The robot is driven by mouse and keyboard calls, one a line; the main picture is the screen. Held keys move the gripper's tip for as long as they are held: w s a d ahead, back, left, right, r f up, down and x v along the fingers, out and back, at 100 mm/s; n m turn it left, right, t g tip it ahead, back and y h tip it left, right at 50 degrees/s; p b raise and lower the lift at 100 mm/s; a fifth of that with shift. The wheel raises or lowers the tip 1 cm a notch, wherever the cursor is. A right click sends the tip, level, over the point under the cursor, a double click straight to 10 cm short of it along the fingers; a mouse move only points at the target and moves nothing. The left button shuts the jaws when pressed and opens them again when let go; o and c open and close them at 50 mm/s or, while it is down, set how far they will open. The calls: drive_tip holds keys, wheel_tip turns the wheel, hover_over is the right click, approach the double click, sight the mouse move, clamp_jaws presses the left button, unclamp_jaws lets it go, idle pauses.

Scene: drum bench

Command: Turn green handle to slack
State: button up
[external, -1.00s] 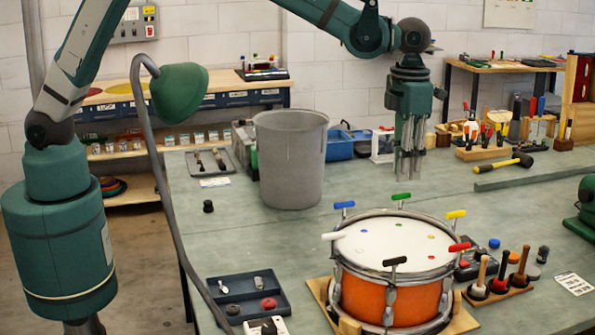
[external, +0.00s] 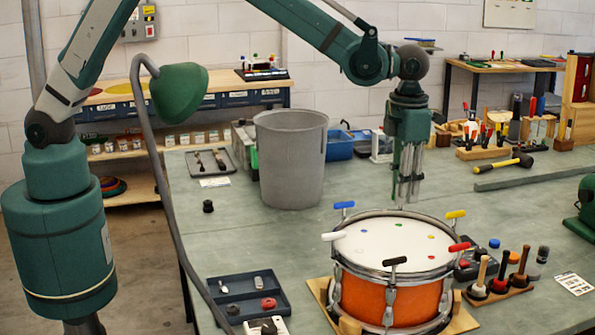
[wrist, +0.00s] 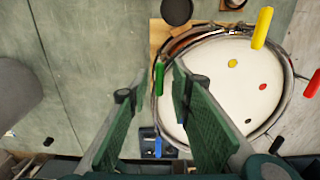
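The orange drum (external: 372,298) stands on a wooden base with coloured T-handles around its rim. The green handle (wrist: 159,78) shows upright in the wrist view, at the drum's edge, in the gap between my fingers. My gripper (external: 403,203) is open and points down over the drum's far rim. Its fingertips (wrist: 155,76) lie on either side of the green handle, apart from each other. I cannot tell if either finger touches it. In the external view the fingers hide the green handle.
Neighbouring handles are blue (external: 344,205) and yellow (external: 456,214); white (external: 333,236), red (external: 459,247) and black (external: 394,261) sit nearer. A grey bin (external: 290,160) stands left of my gripper. A lamp (external: 180,93) is further left.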

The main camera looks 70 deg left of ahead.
drive_tip(key=shift+f, duration=0.9)
drive_tip(key=shift+c, duration=0.5)
clamp_jaws()
drive_tip(key=shift+n+b, duration=0.35)
drive_tip(key=shift+n, duration=0.15)
